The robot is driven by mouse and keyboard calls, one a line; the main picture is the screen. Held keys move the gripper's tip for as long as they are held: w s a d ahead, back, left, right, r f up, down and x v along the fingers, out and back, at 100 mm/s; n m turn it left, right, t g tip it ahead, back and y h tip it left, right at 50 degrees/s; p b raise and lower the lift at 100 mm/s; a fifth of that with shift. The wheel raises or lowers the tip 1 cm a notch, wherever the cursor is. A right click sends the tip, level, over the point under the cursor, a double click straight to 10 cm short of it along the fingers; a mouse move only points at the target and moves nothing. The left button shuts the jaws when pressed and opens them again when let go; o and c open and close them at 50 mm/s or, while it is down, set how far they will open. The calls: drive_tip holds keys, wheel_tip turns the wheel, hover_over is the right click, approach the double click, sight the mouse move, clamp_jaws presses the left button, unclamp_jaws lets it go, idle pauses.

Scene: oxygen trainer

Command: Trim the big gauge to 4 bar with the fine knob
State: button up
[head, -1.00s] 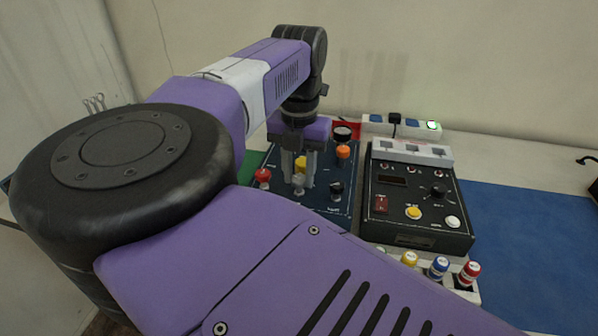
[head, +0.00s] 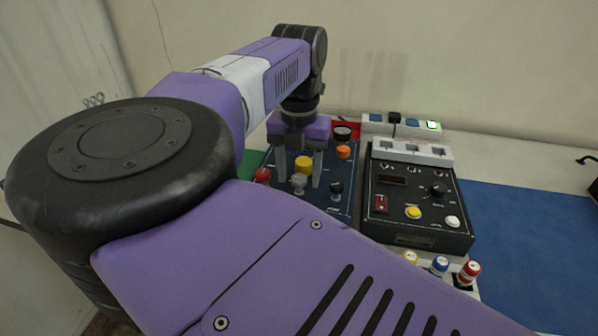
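The dark blue trainer panel (head: 325,198) lies below my gripper (head: 299,185). My gripper points down with its two fingers spread apart. A grey knob (head: 298,183) shows between the fingertips, with a gap on each side, and a yellow knob (head: 303,164) shows just behind it. A red knob (head: 263,175) is to the left, a black knob (head: 336,188) to the right, and an orange knob (head: 344,151) farther back. A round black-rimmed part (head: 342,133) at the back may be the big gauge; no reading is legible. The knob labels are too small to read.
A black control box (head: 415,225) with buttons and a dial stands close to the right of the panel. A power strip (head: 400,125) lies behind it. Capped bottles (head: 438,265) stand in front. A blue mat (head: 530,235) at the right is clear.

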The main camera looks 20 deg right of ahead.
sight(299, 178)
wheel_tip(299, 178, up, 8)
drive_tip(key=shift+f, duration=0.1)
idle(0.5)
